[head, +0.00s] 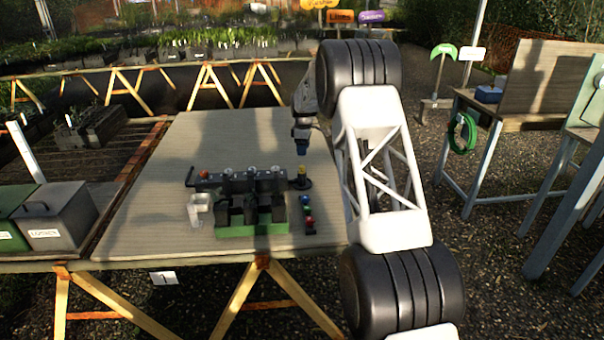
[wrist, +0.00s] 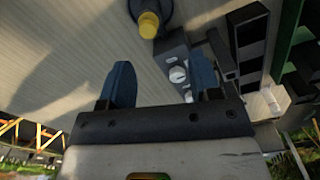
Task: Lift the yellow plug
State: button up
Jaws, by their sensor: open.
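The yellow plug (head: 302,170) sits upright on a round black base (head: 303,184) at the right end of a dark rack. In the wrist view the yellow plug (wrist: 148,25) shows at the top, beyond the fingertips, with its black base (wrist: 166,10) around it. My gripper (head: 302,148) is above the plug in the head view, pointing down, apart from it. In the wrist view my gripper (wrist: 163,75) has its two blue fingers spread wide with nothing between them.
The dark rack (head: 240,181) holds several pale and red plugs. A green tray (head: 270,228) with black pots, a clear cup (head: 196,212) and small coloured pieces (head: 308,215) lie nearby. The back of the table (head: 220,130) is clear.

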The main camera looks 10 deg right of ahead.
aim_at(302, 166)
jog(key=shift+w+a+f+n, duration=0.1)
jog(key=shift+w+f+n, duration=0.05)
jog(key=shift+w+f, duration=0.55)
jog(key=shift+w+a+f+n, duration=0.15)
jog(key=shift+w+f, duration=0.3)
jog(key=shift+f, duration=0.45)
jog(key=shift+d, duration=0.1)
jog(key=shift+f, duration=1.3)
jog(key=shift+f, duration=0.15)
jog(key=shift+f, duration=2.45)
jog(key=shift+c, duration=0.3)
